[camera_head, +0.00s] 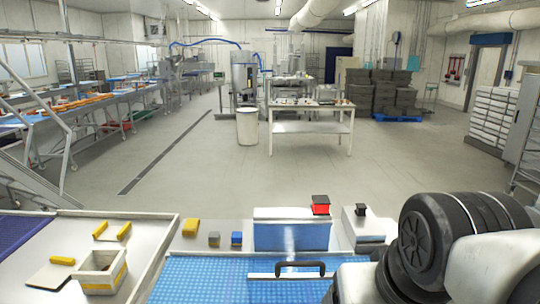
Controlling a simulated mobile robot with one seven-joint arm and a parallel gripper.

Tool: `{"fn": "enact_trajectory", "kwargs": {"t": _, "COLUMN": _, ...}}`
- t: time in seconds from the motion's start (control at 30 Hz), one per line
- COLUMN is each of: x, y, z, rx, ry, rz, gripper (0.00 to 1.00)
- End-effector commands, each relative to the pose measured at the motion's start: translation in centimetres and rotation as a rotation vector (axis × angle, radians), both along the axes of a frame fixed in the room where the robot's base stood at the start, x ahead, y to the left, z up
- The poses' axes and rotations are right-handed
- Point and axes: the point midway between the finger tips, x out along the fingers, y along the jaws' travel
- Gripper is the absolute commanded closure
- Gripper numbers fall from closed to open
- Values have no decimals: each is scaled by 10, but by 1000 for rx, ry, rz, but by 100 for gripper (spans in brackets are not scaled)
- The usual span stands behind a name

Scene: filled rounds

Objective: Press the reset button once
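A red button-like block with a dark top (320,206) stands at the right end of a pale housing with a blue front panel (291,237). To its right, a small black knob or button (361,210) sits on a separate grey box (364,227). No label is readable, so I cannot tell which of the two is the reset button. My arm's dark rounded links fill the lower right, close to the grey box in the picture. My gripper is not visible.
A blue belt (205,278) lies in front, with a black handle on a pale bar (301,269) over it. Yellow (191,228), grey (214,239) and blue (237,239) blocks stand left of the housing. An open box (101,271) sits on the left tabletop.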

Motion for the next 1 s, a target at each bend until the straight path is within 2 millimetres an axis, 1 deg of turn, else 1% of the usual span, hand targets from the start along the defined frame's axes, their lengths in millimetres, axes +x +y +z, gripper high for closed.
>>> {"fn": "enact_trajectory", "kwargs": {"t": 0.03, "x": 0, "y": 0, "z": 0, "rx": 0, "ry": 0, "rz": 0, "gripper": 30}}
{"fn": "enact_trajectory", "kwargs": {"t": 0.07, "x": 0, "y": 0, "z": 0, "rx": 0, "ry": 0, "rz": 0, "gripper": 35}}
{"fn": "enact_trajectory", "kwargs": {"t": 0.1, "x": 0, "y": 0, "z": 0, "rx": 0, "ry": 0, "rz": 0, "gripper": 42}}
{"fn": "enact_trajectory", "kwargs": {"t": 0.17, "x": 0, "y": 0, "z": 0, "rx": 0, "ry": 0, "rz": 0, "gripper": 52}}
{"fn": "enact_trajectory", "kwargs": {"t": 0.2, "x": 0, "y": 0, "z": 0, "rx": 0, "ry": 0, "rz": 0, "gripper": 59}}
{"fn": "enact_trajectory", "kwargs": {"t": 0.43, "x": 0, "y": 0, "z": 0, "rx": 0, "ry": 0, "rz": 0, "gripper": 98}}
{"fn": "enact_trajectory", "kwargs": {"t": 0.47, "x": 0, "y": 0, "z": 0, "rx": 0, "ry": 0, "rz": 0, "gripper": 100}}
{"fn": "enact_trajectory", "kwargs": {"t": 1.0, "x": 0, "y": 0, "z": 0, "rx": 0, "ry": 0, "rz": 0, "gripper": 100}}
